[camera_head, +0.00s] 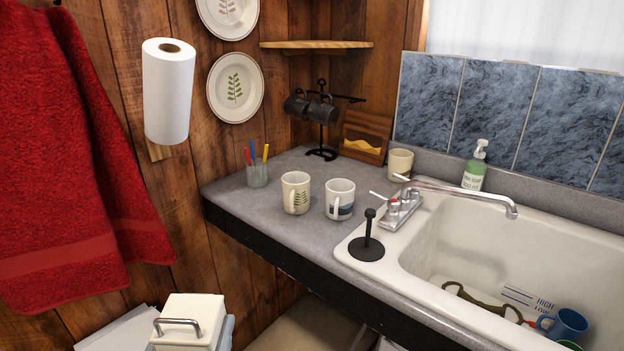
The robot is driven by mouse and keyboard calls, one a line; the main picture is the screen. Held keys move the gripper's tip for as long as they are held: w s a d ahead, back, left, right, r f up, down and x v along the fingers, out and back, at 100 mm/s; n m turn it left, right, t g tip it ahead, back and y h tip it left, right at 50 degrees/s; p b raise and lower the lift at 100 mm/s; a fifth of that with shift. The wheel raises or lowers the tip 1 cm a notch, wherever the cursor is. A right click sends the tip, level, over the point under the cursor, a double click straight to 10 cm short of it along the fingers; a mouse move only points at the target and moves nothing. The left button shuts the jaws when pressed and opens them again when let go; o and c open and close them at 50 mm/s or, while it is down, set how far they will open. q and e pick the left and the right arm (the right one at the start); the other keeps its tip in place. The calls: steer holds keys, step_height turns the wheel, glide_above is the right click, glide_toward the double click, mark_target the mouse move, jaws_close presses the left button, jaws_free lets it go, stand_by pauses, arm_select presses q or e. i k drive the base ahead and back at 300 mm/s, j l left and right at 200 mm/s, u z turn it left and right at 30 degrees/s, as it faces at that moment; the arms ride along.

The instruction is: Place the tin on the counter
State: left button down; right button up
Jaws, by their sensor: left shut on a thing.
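My left gripper (190,324) is at the bottom left edge, low in front of the counter and below its top. The grey counter (232,212) runs from the wooden wall to the sink. My right gripper is not in view.
Two mugs (296,193) and a pen cup (257,175) stand on the counter. A black stand (367,248) is by the sink (412,262). A mug tree (322,125), framed picture (365,136) and beige cup (400,163) stand behind. The counter's left front has free room.

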mark_target(266, 201)
steer(key=z, duration=0.85)
steer(key=j+z, duration=0.15)
steer(key=z, duration=0.2)
steer(key=j+z, duration=0.15)
steer(key=z, duration=0.2)
steer(key=j+z, duration=0.1)
steer(key=z, duration=0.3)
steer(key=k+j, duration=0.1)
steer(key=j, duration=0.45)
steer(key=k+j, duration=0.1)
steer(key=j, duration=0.45)
steer(key=k+j, duration=0.1)
steer(key=j, duration=0.5)
